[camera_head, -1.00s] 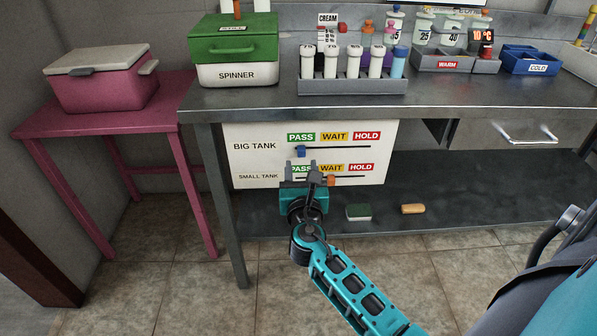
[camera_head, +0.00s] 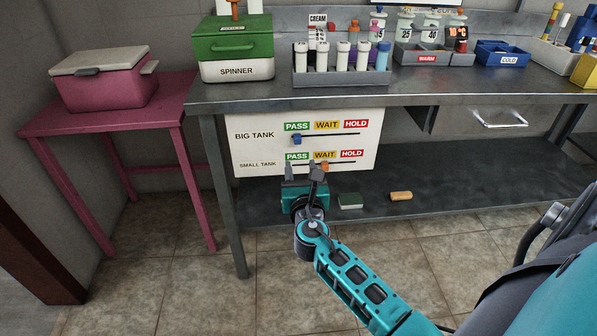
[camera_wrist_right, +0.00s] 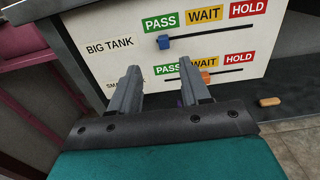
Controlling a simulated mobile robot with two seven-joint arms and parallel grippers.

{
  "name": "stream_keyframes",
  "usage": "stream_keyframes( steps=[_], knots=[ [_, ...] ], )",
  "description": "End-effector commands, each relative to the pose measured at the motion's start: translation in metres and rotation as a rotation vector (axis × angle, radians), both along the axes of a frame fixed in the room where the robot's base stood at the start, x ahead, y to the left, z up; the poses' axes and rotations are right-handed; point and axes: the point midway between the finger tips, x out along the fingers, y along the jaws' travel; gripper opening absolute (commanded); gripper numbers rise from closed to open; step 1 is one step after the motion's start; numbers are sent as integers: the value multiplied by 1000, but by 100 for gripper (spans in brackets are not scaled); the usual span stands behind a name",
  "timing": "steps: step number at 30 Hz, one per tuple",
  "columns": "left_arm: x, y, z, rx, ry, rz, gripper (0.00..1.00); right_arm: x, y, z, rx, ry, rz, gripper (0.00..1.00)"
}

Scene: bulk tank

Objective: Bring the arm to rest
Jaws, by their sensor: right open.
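My right gripper (camera_head: 304,172) is open and empty in front of the lower part of the white slider board (camera_head: 255,125). Its two grey fingers also show in the right wrist view (camera_wrist_right: 160,84), pointing at the board, with nothing between them. The big tank's blue slider (camera_head: 296,139) stands under PASS. The small tank's orange slider (camera_head: 323,165) stands around WAIT; it also shows just right of the right finger in the right wrist view (camera_wrist_right: 206,77). The fingers hide part of the small tank's label and track. My left gripper is not in view.
The metal bench (camera_head: 400,92) stands above the board, with a tube rack (camera_head: 340,78), the green spinner (camera_head: 235,45) and bins on it. A green sponge (camera_head: 350,201) and an orange-tan item (camera_head: 401,196) lie on the lower shelf. A pink table (camera_head: 40,130) stands left. The floor in front is clear.

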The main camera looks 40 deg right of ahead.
Motion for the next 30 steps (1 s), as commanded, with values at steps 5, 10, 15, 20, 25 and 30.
stream_keyframes(
  steps=[5, 10, 15, 20, 25, 30],
  knots=[
    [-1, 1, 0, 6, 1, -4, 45, 1, -3, 0, 0, 0, 0, 47],
    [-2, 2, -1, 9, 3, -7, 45, 1, -3, 0, 0, 0, 0, 47],
    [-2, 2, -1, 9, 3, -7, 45, 1, -3, 0, 0, 0, 0, 47],
    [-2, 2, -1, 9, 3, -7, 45, 1, -3, 0, 0, 0, 0, 47],
    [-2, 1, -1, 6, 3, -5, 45, -1, -2, -2, 23, -4, 3, 47],
    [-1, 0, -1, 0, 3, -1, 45, -20, 15, -27, 348, -66, 31, 47]
  ],
)
